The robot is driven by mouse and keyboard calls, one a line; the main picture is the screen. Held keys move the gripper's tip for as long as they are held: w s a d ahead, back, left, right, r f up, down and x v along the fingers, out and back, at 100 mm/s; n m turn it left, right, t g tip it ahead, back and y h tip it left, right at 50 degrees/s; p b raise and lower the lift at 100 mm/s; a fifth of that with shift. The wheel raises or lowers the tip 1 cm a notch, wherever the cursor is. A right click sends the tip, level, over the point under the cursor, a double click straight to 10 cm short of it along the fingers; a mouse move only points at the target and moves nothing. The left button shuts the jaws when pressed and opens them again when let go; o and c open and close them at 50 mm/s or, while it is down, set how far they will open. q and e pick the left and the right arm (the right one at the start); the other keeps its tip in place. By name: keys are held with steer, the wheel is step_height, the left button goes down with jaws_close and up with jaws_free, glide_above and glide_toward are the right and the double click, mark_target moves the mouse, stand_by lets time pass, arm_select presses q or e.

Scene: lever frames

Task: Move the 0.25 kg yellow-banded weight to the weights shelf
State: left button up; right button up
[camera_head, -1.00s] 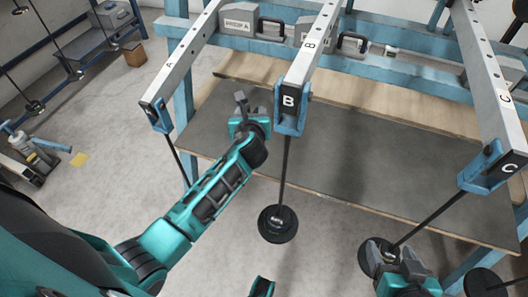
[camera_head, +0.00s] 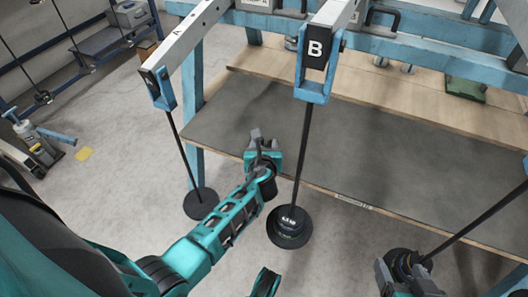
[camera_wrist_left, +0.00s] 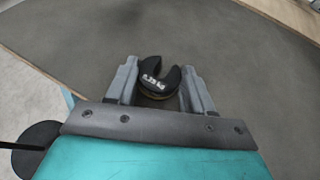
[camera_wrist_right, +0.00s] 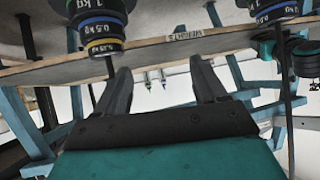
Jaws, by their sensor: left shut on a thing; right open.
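My left gripper (camera_head: 258,138) is over the left part of the grey-topped board (camera_head: 380,150) under the levers. It is shut on a dark slotted weight (camera_wrist_left: 160,80) with white lettering and a thin yellowish band at its lower edge. The lettering is too small to read surely. The weight sits between both fingers. Whether it touches the board is unclear. The board's front edge carries a small label (camera_head: 353,202), also seen in the right wrist view (camera_wrist_right: 185,36). My right gripper (camera_wrist_right: 163,82) is open and empty, below the board's edge in its wrist view.
Lever A (camera_head: 160,85) and lever B (camera_head: 315,60) have hanging rods. B's rod holds a weight stack (camera_head: 289,227) close to my left arm. Another stack (camera_head: 403,263) hangs near my right gripper. The board's middle is clear.

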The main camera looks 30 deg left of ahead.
arm_select(q)
steer(key=shift+f, duration=0.15)
arm_select(e)
steer(key=shift+w+a+r, duration=0.25)
steer(key=shift+a+r, duration=0.1)
steer(key=shift+r, duration=0.05)
arm_select(q)
steer(key=o, duration=1)
arm_select(e)
steer(key=shift+d+f, duration=0.1)
steer(key=shift+d, duration=0.1)
steer(key=shift+s, duration=0.1)
